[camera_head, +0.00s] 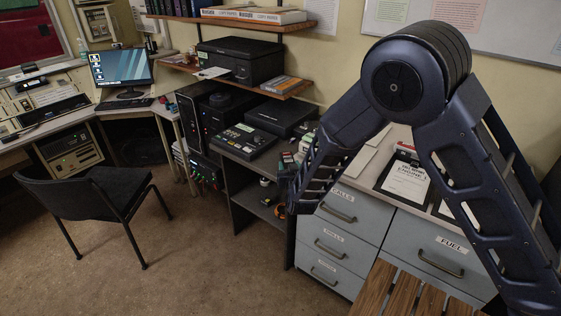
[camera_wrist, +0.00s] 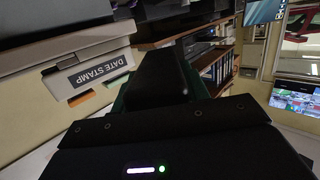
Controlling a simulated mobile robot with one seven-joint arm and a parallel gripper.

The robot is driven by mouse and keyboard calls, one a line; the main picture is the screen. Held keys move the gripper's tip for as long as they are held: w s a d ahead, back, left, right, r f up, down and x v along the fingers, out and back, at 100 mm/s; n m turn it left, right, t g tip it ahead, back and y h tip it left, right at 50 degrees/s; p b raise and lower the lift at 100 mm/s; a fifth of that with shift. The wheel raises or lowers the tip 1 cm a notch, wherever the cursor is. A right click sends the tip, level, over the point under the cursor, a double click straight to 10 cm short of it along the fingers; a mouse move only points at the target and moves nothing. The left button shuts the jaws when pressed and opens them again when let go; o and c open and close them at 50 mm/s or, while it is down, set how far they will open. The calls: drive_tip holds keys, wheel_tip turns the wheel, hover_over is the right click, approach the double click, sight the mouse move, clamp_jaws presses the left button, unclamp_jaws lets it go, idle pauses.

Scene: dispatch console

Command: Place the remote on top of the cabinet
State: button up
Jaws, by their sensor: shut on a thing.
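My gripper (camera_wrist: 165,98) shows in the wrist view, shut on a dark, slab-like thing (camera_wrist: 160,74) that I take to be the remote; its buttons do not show. In the head view my arm bends down to the left, and its lower end is by the left edge of the grey-blue cabinet; the fingers and the remote cannot be made out there. The cabinet (camera_head: 345,233) has labelled drawers with dark handles. Part of its top is hidden behind my arm.
A clipboard with a printed sheet (camera_head: 406,184) and other papers lie on the cabinet top. A dark shelf unit (camera_head: 247,172) with black devices stands to its left. A slatted wooden surface (camera_head: 400,296) is in front. A black chair (camera_head: 92,205) stands at left, with open floor around it.

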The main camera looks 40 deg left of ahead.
wheel_tip(320, 180, down, 11)
drive_tip(key=x, duration=0.5)
drive_tip(key=r+x, duration=0.1)
drive_tip(key=x, duration=0.9)
drive_tip(key=shift+w+a+r, duration=0.15)
drive_tip(key=shift+r, duration=0.2)
drive_tip(key=shift+x, duration=1.1)
drive_tip(key=shift+w+a+f, duration=0.25)
drive_tip(key=shift+f, duration=0.35)
drive_tip(key=shift+f, duration=0.15)
drive_tip(key=o, duration=1.2)
